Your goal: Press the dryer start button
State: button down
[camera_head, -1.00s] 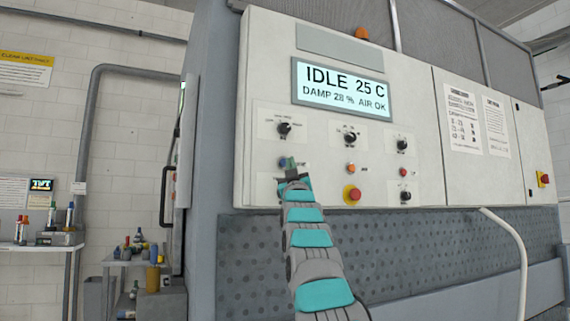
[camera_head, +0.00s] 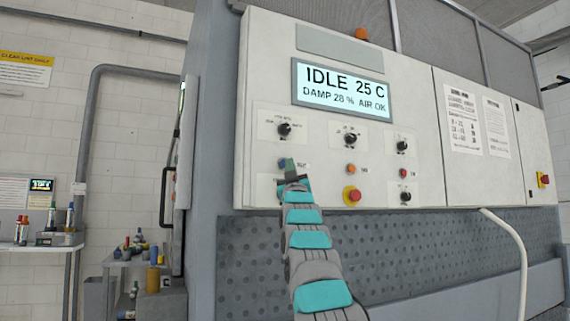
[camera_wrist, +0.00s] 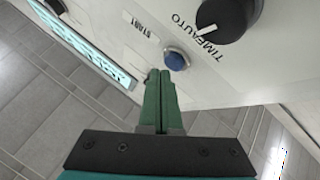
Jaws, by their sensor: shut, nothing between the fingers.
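The start button is a round blue button in a grey ring (camera_wrist: 176,61), with a START label beside it in the wrist view. The panel's display (camera_head: 343,93) reads IDLE 25 C, DAMP 28 %, AIR OK.
More dials, an orange button (camera_head: 351,168) and a red emergency stop (camera_head: 352,195) lie to the right. A white hose (camera_head: 515,245) hangs at the right.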

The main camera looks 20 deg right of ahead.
jog(key=shift+w, duration=0.2)
jog(key=shift+w+r, duration=0.1)
jog(key=shift+w, duration=0.2)
dwell(0.6)
jog(key=shift+w, duration=0.25)
jog(key=shift+s, duration=0.1)
jog(key=shift+s+b, duration=0.9)
jog(key=shift+b, duration=0.1)
jog(key=shift+d, duration=0.1)
